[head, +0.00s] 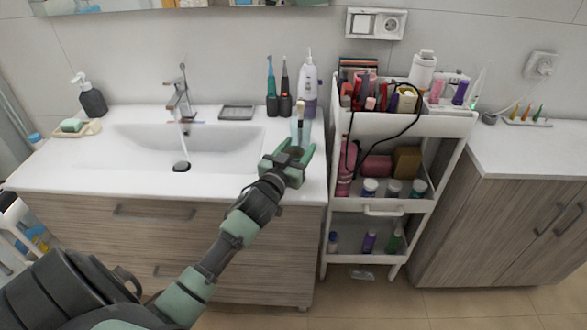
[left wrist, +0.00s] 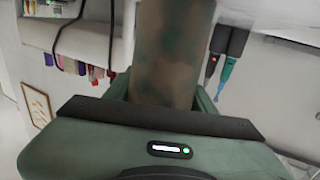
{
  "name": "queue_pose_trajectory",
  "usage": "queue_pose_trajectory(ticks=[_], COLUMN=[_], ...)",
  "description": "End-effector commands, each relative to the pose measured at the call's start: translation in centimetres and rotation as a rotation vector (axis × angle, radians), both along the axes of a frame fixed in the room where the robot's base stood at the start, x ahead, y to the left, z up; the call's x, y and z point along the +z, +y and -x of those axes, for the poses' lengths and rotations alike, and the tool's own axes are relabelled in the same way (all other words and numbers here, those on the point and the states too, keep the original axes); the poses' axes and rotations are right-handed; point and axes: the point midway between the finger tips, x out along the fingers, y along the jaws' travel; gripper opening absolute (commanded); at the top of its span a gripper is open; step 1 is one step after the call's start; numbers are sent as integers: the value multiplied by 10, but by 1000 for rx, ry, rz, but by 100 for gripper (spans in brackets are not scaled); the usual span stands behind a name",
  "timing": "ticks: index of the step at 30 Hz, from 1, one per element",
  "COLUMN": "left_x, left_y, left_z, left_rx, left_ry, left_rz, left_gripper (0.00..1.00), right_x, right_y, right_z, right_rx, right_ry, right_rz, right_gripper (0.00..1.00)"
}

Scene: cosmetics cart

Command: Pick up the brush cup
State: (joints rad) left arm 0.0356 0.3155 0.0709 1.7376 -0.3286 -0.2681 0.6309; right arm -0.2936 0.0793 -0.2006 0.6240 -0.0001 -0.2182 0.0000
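The brush cup (head: 300,132) is a small bluish, see-through cup with a brush standing in it. It stands at the right end of the white sink counter. My left gripper (head: 289,160) is at the counter's front right, its green fingers spread, with the cup's lower part just beyond or between them. In the left wrist view the cup (left wrist: 170,55) is a large, brownish see-through cylinder between the fingers. I cannot tell whether the fingers touch it. The cup's base is hidden by the gripper. My right gripper is not in view.
Electric toothbrushes (head: 279,100) and a white-purple oral irrigator (head: 309,88) stand close behind the cup. The sink basin (head: 215,150) is to the left. A white cart (head: 400,124) full of cosmetics, with a hanging black cable, stands close on the right.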

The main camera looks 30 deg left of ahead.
Motion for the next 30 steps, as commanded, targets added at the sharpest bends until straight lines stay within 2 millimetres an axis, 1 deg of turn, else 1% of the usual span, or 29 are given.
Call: queue_pose_trajectory(ticks=[1, 2, 3, 5, 6, 14, 17, 20, 23, 25, 29, 30], left_x=[0, 0, 0, 0, 0, 1, 6, 16, 32, 47, 84, 97], left_y=[0, 0, 0, 0, 0, 0, 0, 0, 0, 0, 0, 0], left_z=[0, 0, 0, 0, 0, 0, 0, 0, 0, 0, 0, 0], left_rx=[0, 0, 0, 0, 0, 0, 1, 0, -1, -1, -2, -3], left_ry=[0, 0, 0, 0, 0, -1, -2, -4, -4, -6, -8, -9], left_rz=[0, 0, 0, 0, 0, 0, -1, -3, -4, -4, -5, -6], left_gripper=[38, 29, 18, 1, 0, 0, 0, 0, 0, 0, 0, 0], right_x=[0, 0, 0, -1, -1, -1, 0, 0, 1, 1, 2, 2], right_y=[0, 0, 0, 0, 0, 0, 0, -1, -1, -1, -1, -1], right_z=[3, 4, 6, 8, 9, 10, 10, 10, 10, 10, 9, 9], right_rx=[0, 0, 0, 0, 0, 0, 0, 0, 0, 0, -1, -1], right_ry=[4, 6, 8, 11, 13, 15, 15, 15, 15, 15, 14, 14], right_rz=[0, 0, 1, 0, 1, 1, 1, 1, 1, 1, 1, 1], right_gripper=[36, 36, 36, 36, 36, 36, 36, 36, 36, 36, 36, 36])
